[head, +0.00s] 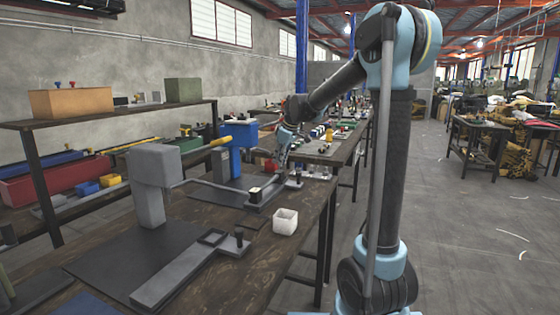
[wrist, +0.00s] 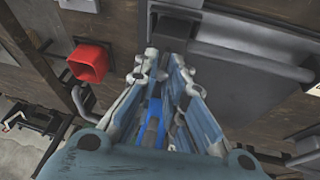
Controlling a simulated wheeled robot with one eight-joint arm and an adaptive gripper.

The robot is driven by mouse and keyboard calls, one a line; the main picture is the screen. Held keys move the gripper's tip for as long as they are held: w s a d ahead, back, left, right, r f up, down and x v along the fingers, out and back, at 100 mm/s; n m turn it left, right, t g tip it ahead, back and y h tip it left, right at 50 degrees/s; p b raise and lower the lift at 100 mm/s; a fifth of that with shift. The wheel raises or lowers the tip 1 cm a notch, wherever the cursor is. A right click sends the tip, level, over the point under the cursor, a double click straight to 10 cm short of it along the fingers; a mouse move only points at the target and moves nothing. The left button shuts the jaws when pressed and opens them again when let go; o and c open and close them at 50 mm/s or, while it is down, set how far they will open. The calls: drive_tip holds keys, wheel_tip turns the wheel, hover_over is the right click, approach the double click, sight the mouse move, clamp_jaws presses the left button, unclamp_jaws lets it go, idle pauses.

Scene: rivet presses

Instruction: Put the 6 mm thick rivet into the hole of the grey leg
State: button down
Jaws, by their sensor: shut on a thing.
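My gripper (head: 283,160) is at the middle of the long workbench, above its right part. In the wrist view its fingers (wrist: 164,62) come together, shut on the rivet, which the fingers mostly hide. A dark piece shows just past the fingertips, but I cannot tell if it is the rivet. A long grey leg (head: 172,277) lies on the near bench, with a square frame and a small dark peg at its far end. A similar grey leg (head: 272,193) lies farther back, close below my gripper. Its hole cannot be made out.
A grey press (head: 152,180) and a blue press (head: 237,140) stand on the bench. A white open box (head: 285,221) sits near the right edge. A red open container (wrist: 90,62) and a dark plate (wrist: 240,70) show in the wrist view. The right-hand aisle is free.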

drive_tip(key=shift+f, duration=1.25)
drive_tip(key=c, duration=1.6)
unclamp_jaws()
drive_tip(key=v, duration=1.2)
drive_tip(key=shift+w, duration=0.1)
